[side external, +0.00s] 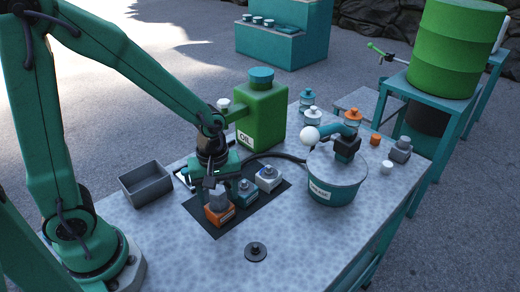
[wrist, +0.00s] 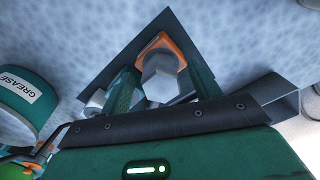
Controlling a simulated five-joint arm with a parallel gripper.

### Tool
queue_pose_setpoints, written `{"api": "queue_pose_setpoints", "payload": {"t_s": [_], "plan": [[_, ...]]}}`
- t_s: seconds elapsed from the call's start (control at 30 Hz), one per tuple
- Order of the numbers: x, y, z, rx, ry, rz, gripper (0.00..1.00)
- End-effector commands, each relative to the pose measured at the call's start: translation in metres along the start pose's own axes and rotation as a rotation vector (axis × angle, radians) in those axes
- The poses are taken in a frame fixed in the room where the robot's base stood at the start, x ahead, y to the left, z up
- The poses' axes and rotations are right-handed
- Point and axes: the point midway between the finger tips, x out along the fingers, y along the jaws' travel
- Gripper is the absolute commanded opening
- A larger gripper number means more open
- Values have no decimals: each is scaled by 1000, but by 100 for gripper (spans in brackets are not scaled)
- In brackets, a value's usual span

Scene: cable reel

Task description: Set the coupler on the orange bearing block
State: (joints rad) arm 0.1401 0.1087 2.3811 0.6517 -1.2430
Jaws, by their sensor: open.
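The orange bearing block (side external: 218,214) stands on a dark mat, nearest the front of a row of blocks. The grey coupler (side external: 217,198) is on top of it and looks upright; whether it is fully seated cannot be told. My gripper (side external: 215,183) is directly above, pointing down, with its jaws apart. In the wrist view the coupler (wrist: 161,78) shows as a pale hexagonal shape between my open fingers (wrist: 164,85), with the orange block (wrist: 160,42) around its far edge. No clear contact between fingers and coupler shows.
A teal block (side external: 246,192) and a white block (side external: 268,178) stand beside it on the mat (side external: 232,222). A grey tray (side external: 146,184) is left, a green oil can (side external: 262,118) behind, a grease tub (side external: 336,180) right. A black round part (side external: 256,251) lies in front.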

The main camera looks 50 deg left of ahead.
Motion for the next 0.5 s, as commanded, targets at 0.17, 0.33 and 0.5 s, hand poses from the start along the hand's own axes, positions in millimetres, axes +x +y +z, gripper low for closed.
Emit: {"api": "queue_pose_setpoints", "payload": {"t_s": [0.17,0.33,0.5], "plan": [[-14,1,0,0,1,4,62],[-34,1,0,0,1,4,62],[-54,1,0,0,1,4,62]]}}
